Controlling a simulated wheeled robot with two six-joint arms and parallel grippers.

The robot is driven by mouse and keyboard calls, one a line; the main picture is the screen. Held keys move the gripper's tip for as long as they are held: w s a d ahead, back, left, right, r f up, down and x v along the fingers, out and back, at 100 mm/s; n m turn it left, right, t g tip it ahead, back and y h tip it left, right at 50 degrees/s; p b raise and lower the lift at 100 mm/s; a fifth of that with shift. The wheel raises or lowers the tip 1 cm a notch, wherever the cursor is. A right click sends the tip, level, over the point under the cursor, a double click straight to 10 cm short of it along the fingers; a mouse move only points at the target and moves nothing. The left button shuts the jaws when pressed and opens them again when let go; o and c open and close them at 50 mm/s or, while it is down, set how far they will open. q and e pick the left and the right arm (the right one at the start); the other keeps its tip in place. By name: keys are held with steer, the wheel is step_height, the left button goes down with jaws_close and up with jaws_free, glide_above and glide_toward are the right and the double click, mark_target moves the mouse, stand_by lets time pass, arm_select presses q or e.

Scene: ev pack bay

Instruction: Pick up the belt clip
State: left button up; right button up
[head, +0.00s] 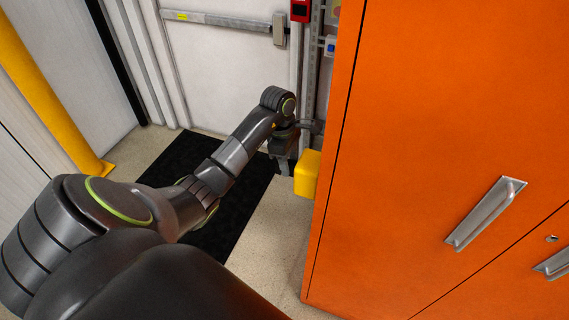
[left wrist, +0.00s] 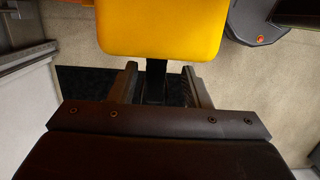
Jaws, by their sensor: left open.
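A yellow block-shaped body (head: 307,173) shows beside the orange cabinet in the head view, and it fills the top middle of the left wrist view (left wrist: 160,28). A narrow dark piece (left wrist: 155,82) runs from its near edge down between my fingers; it may be the belt clip, but I cannot tell for sure. My left gripper (head: 284,168) is just left of the yellow body. In the left wrist view, its two fingers (left wrist: 160,88) stand apart on either side of the dark piece, with gaps visible. My right gripper is not in view.
A tall orange cabinet (head: 420,130) with metal handles fills the right side, close to my left gripper. A black mat (head: 232,215) lies on the beige floor. A white door (head: 220,60) with a push bar stands behind. A yellow post (head: 45,95) is at left.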

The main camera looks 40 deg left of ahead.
mark_target(290, 166)
arm_select(q)
steer(key=f, duration=0.2)
steer(key=shift+w+f+b, duration=0.35)
steer(key=shift+a+f, duration=0.1)
steer(key=shift+f, duration=0.05)
steer(key=shift+s, duration=0.1)
steer(key=shift+s+d+r, duration=0.15)
steer(key=shift+d+r, duration=0.05)
steer(key=shift+r, duration=0.1)
steer(key=c, duration=0.4)
steer(key=shift+a+f, duration=0.1)
steer(key=shift+f, duration=0.05)
jaws_close()
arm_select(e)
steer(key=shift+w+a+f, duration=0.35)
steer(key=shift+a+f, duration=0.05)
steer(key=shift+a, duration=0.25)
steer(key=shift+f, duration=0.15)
